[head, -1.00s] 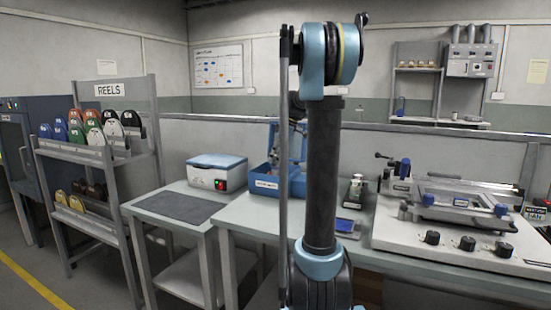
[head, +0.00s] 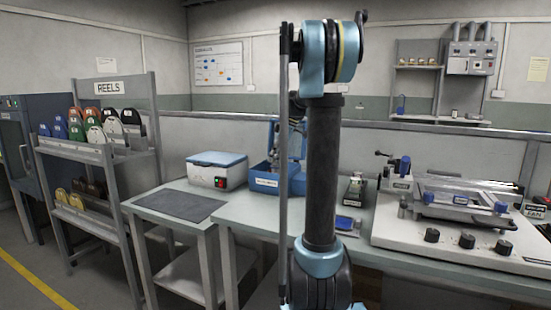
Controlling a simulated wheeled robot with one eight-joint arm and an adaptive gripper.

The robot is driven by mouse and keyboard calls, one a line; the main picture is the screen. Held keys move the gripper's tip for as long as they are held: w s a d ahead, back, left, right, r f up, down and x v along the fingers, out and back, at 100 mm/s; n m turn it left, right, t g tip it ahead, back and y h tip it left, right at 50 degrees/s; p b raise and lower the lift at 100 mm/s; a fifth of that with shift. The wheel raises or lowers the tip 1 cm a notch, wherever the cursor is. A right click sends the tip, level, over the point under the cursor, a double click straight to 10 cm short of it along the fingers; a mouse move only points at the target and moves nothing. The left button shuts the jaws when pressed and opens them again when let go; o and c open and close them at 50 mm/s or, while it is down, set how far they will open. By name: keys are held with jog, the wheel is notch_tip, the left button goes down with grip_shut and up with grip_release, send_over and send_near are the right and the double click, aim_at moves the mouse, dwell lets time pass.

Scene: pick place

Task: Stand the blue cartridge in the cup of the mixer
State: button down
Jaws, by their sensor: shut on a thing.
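My arm stands upright in the middle of the head view and hides part of the bench. I cannot make out my gripper's fingertips; they seem hidden behind the arm. I cannot pick out the blue cartridge or tell whether it is behind the arm too. A blue open machine or case (head: 263,181) with a white label stands on the bench just left of the arm, partly covered by it. A small dark device (head: 355,192) stands just right of the arm. I cannot tell for sure which is the mixer, and no cup shows clearly.
A small blue-topped item (head: 346,224) lies on the bench right of the arm. A large printer-like unit with knobs (head: 440,228) fills the right side. A white and blue box (head: 214,172) and a dark mat (head: 180,205) are on the left table. A reel rack (head: 95,152) stands further left.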

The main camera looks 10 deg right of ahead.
jog(key=shift+f, duration=0.55)
jog(key=c, duration=1.1)
grip_release()
jog(key=c, duration=0.4)
jog(key=shift+r, duration=3.55)
